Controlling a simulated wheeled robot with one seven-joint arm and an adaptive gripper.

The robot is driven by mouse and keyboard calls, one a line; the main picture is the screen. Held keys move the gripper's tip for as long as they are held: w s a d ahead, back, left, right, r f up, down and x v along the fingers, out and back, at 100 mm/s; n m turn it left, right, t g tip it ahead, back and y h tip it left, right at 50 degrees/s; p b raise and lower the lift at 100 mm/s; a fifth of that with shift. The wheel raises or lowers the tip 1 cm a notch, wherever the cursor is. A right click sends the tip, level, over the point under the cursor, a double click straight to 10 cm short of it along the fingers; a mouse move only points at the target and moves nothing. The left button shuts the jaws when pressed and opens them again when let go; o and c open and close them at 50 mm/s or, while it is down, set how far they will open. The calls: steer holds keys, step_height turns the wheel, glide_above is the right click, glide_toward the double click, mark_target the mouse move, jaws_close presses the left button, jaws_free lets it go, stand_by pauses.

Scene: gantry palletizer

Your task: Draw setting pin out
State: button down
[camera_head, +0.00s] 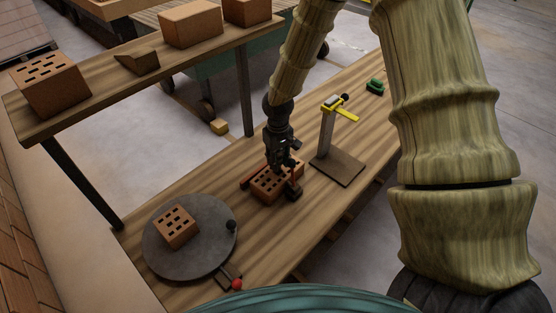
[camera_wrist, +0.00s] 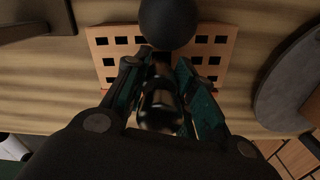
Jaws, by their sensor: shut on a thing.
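My gripper (camera_head: 282,165) points down over a perforated orange brick (camera_head: 268,185) on the long wooden bench. The brick also shows in the wrist view (camera_wrist: 102,47), beyond my fingers. My gripper (camera_wrist: 160,100) is shut on a dark glossy pin-like piece (camera_wrist: 160,108), which seems to be the setting pin. Its lower end and any hole it sits in are hidden, so I cannot tell whether it is in or out. A black ball (camera_wrist: 168,20) stands close in front of the fingers in the wrist view and covers part of the brick.
A round grey turntable (camera_head: 165,258) bears another brick (camera_head: 176,227), with a black knob (camera_head: 231,226) and a red-ended lever (camera_head: 237,284) beside it. A post stand with a yellow clamp (camera_head: 340,112) is right of my gripper. A raised shelf (camera_head: 105,72) holds several bricks.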

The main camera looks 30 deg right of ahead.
steer(key=shift+r+p, duration=1.9)
steer(key=shift+r, duration=0.65)
steer(key=shift+r, duration=0.1)
steer(key=shift+r+p, duration=3)
steer(key=shift+r, duration=0.95)
